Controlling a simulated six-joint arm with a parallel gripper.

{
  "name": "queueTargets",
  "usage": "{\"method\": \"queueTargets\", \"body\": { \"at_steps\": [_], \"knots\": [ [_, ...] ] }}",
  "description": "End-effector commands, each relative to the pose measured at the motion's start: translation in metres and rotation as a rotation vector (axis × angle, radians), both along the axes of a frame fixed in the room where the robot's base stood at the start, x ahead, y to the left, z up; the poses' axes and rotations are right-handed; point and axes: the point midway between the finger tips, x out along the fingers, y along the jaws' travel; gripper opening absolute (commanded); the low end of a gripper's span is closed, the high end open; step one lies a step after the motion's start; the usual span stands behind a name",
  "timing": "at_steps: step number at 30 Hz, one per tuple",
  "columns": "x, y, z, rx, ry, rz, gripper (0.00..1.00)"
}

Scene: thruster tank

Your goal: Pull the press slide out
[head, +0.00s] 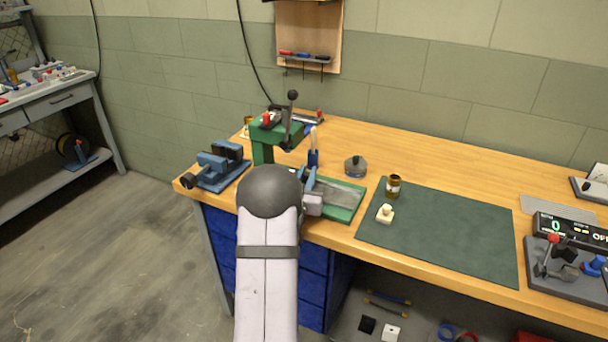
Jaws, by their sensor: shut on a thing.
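The green press (263,142) stands at the left back of the wooden bench, with a black-knobbed lever (290,115) rising from it. A green base with a grey plate, seemingly the press slide (345,196), shows to the right of my arm. My gripper (309,177) is at the left end of this plate, shut on part of the slide. The exact grip point is hidden, since my dark elbow and pale arm cover the lower press and the slide's left part.
A blue vise (218,168) sits left of the press. A small round grey container (355,166) is behind the slide. The bench's front edge runs below the slide.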

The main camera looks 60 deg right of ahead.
Motion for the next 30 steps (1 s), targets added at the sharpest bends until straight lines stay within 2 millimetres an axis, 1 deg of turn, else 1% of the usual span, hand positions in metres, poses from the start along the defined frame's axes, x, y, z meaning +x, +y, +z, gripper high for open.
{"method": "queueTargets", "body": {
  "at_steps": [1, 2, 6, 9, 12, 16, 25, 26, 27, 28, 30],
  "knots": [
    [-0.015, -0.002, -0.002, -0.002, 0.001, -0.011, 0.00],
    [-0.022, -0.001, -0.003, -0.001, 0.001, -0.011, 0.00],
    [-0.062, -0.001, -0.003, -0.002, 0.001, -0.014, 0.00],
    [-0.087, -0.001, -0.003, -0.003, 0.000, -0.012, 0.00],
    [-0.104, -0.001, -0.001, -0.003, -0.001, -0.010, 0.00],
    [-0.114, 0.000, 0.000, -0.002, -0.001, -0.007, 0.00],
    [-0.117, 0.000, 0.000, 0.000, -0.001, -0.011, 0.00],
    [-0.117, 0.000, 0.000, 0.000, -0.001, -0.011, 0.21],
    [-0.117, 0.000, 0.000, 0.000, -0.001, -0.012, 0.31],
    [-0.117, 0.000, 0.000, 0.000, -0.001, -0.011, 0.35],
    [-0.117, 0.000, 0.000, 0.000, -0.001, -0.010, 0.35]
  ]
}}
